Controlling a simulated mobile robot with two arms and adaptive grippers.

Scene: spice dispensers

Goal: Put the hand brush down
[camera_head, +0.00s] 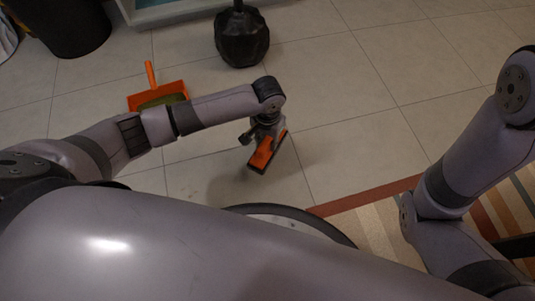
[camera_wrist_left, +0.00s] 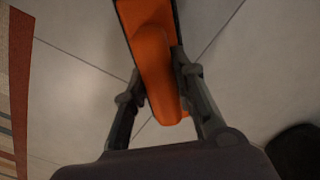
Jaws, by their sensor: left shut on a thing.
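The orange hand brush (camera_head: 263,156) with a dark bristle edge is in my left gripper (camera_head: 262,138), over the tiled floor in the middle of the head view. In the left wrist view the brush (camera_wrist_left: 152,55) runs from the top edge down between the two fingers of my left gripper (camera_wrist_left: 158,90), which are shut on its handle. A dark shadow lies on the floor near the brush. I cannot tell whether the brush touches the floor. My right arm shows at the right, but its gripper is out of view.
An orange dustpan (camera_head: 172,88) with something greenish in it lies on the floor behind my left arm. A black faceted object (camera_head: 242,38) and a dark bin (camera_head: 66,25) stand farther back. A striped rug (camera_head: 375,215) lies at the right. The floor around the brush is clear.

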